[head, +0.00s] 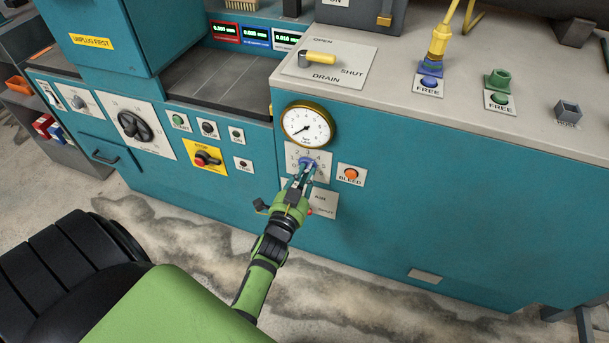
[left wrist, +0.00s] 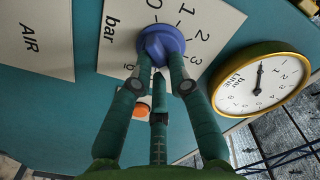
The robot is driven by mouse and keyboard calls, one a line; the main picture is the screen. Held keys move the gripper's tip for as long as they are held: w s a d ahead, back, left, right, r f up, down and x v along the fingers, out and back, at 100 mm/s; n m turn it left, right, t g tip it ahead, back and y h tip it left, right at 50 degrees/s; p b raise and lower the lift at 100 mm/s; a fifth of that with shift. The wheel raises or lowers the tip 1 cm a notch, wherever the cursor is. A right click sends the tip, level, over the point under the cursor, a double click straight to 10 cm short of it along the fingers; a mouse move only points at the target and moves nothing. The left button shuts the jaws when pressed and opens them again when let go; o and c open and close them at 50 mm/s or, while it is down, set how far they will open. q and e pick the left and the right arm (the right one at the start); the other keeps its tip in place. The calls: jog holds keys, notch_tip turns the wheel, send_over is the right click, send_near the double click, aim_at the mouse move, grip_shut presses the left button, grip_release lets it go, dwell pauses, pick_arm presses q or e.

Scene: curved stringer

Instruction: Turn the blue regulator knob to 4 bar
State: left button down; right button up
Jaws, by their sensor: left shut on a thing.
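The blue regulator knob (head: 306,162) sits on a white numbered plate (head: 322,158) on the teal panel, mostly hidden by my gripper in the head view. It shows better in the left wrist view (left wrist: 163,41), beside the numbers 0 to 3 and the word bar. My left gripper (head: 303,174) is shut on the knob, its fingers around the rim. The knob's pointer mark cannot be made out. A round brass-rimmed gauge (head: 307,124) is just above the plate; its needle points to the lower left, at the low end. My right gripper is not in view.
The orange BLEED button (head: 351,174) is close to the right of the knob plate. Another white plate with a small red part (head: 322,204) lies below, near my wrist. The yellow DRAIN lever (head: 320,58) is on the top surface. The panel to the right is clear.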

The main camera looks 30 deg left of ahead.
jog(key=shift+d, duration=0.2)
pick_arm(q)
jog(key=c, duration=1.3)
grip_release()
jog(key=shift+c, duration=0.2)
jog(key=shift+o, duration=0.8)
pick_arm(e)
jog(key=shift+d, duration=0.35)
